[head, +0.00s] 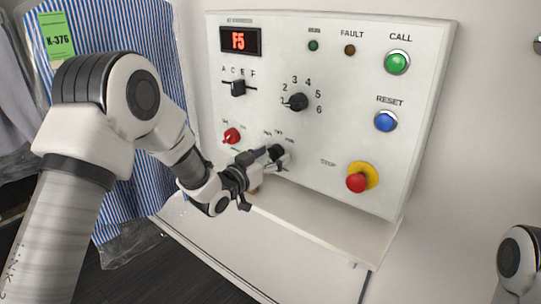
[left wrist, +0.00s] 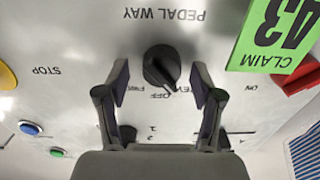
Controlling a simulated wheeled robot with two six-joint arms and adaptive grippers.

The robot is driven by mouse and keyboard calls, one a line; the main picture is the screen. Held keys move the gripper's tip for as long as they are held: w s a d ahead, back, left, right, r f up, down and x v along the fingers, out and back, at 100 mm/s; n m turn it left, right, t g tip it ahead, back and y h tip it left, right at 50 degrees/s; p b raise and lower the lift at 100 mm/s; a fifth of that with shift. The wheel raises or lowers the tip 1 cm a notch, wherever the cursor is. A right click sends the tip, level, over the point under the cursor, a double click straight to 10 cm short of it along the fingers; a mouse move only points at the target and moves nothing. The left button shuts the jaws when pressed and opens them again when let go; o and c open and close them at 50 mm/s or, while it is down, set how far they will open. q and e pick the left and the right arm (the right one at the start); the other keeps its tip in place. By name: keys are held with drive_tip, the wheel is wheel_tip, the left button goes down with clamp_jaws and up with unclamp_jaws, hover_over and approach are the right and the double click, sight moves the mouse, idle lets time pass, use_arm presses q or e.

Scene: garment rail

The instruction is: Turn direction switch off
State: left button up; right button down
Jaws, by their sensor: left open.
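The direction switch is a black rotary knob (head: 278,152) low on the white control panel (head: 330,180). In the left wrist view, upside down, the black knob (left wrist: 161,66) sits above the OFF label, with REV on its right and FWD on its left. Its ridge slants toward the lower right, on the REV side of OFF. My left gripper (head: 263,158) is at the panel. In the left wrist view its fingers (left wrist: 159,82) are open, one on each side of the knob, with visible gaps. My right gripper is out of view.
A red switch (head: 232,135) is left of the knob. A red stop button (head: 356,182) on yellow is to the right. A green claim tag (left wrist: 275,35) partly covers the red switch in the left wrist view. A pale ledge (head: 320,225) runs below; a bagged striped shirt (head: 125,200) hangs left.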

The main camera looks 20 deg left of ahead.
use_arm(q)
drive_tip(key=shift+w+a+f, duration=0.1)
drive_tip(key=shift+a, duration=0.05)
drive_tip(key=c, duration=1.1)
drive_tip(key=shift+c, duration=0.2)
drive_tip(key=m+b, duration=0.3)
drive_tip(key=m, duration=0.1)
drive_tip(key=shift+m+b, duration=1.5)
drive_tip(key=shift+m, duration=0.4)
